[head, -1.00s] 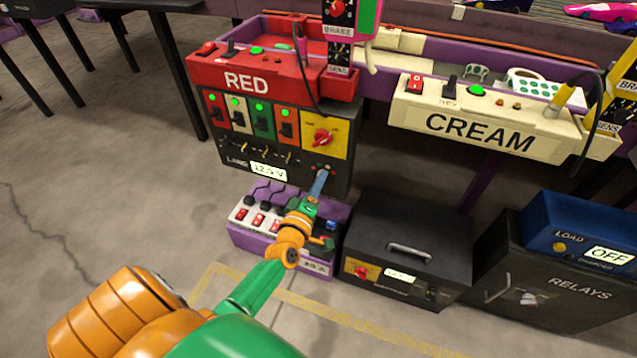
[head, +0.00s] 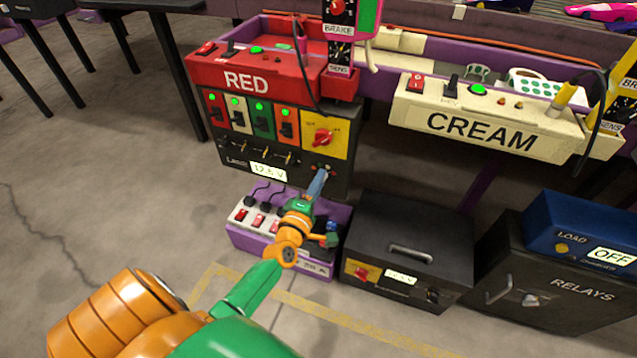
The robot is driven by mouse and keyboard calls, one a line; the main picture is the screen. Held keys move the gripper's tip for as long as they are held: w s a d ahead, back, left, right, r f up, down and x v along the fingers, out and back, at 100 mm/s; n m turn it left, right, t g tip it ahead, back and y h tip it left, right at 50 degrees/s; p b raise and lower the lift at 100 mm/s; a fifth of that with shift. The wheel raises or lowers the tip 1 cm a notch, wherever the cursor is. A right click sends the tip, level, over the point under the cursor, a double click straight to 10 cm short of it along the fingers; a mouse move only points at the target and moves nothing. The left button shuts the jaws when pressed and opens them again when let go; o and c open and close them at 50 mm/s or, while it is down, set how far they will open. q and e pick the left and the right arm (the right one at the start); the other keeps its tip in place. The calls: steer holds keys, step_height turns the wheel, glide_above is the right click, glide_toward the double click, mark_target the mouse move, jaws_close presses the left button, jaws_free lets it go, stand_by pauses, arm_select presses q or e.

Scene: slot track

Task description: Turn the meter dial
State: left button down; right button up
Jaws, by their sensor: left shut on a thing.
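The black panel (head: 234,160) under the red RED box has a lit readout (head: 269,171) that seems to read 12.6 V. The meter dial appears to be at the panel's lower right, beside the readout, mostly hidden behind my fingers. My left gripper (head: 318,180) reaches up to that spot from below and is shut there on what seems to be the meter dial. Small red marks show just above the fingertips. My right gripper is not in view.
A purple power box (head: 290,262) with several red switches and plugs stands just under my left gripper. A larger red knob (head: 323,137) on a yellow plate is above it. A black case (head: 405,230) is to the right.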

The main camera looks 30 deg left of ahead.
arm_select(q)
steer(key=shift+f, duration=0.1)
steer(key=c, duration=0.6)
jaws_free()
steer(key=shift+c, duration=0.2)
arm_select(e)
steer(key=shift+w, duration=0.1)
arm_select(q)
steer(key=p+v, duration=0.1)
steer(key=v, duration=0.6)
steer(key=shift+p, duration=0.4)
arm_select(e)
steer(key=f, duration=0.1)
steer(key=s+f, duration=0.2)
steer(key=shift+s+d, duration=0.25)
arm_select(q)
steer(key=shift+s, duration=0.1)
